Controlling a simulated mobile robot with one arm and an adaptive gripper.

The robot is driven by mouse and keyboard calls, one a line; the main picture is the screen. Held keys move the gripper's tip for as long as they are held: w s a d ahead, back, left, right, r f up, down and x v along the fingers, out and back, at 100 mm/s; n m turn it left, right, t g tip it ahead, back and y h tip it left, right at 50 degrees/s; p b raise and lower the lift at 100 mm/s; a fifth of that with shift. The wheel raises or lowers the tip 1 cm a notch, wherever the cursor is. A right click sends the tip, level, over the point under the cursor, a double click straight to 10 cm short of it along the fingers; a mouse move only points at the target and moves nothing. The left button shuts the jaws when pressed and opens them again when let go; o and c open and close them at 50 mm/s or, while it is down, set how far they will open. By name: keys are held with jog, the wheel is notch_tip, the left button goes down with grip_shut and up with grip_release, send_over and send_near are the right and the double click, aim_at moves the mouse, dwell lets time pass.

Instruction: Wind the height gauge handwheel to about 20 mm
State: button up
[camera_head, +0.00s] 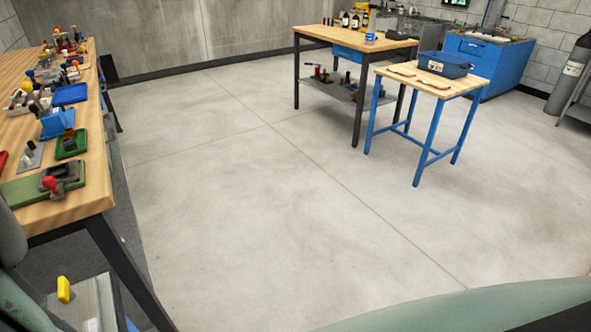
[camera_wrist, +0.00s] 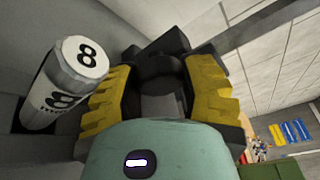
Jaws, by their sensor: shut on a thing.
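My gripper (camera_wrist: 162,92), with yellow ridged finger pads, shows in the wrist view. It is shut on a dark part between the pads, mostly hidden and too dark to make out clearly. A white and grey cylinder (camera_wrist: 80,57) marked with an 8 is close beside the left finger; I cannot tell whether they touch. I cannot pick out the height gauge, its handwheel or a scale reading in either view. My gripper is not recognisable in the head view.
In the head view, a wooden workbench (camera_head: 92,199) crowded with tools and small trays runs along the left. A yellow piece (camera_head: 63,290) stands on a grey block at lower left. A blue-legged table (camera_head: 475,90) stands at the right. The floor between is clear.

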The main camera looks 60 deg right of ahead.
dwell(0.4)
jog(key=o, duration=0.9)
jog(key=shift+r, duration=1.3)
jog(key=r, duration=0.7)
jog(key=shift+w+r, duration=0.15)
jog(key=shift+w, duration=0.1)
jog(key=shift+s+r, duration=0.1)
jog(key=shift+s, duration=0.1)
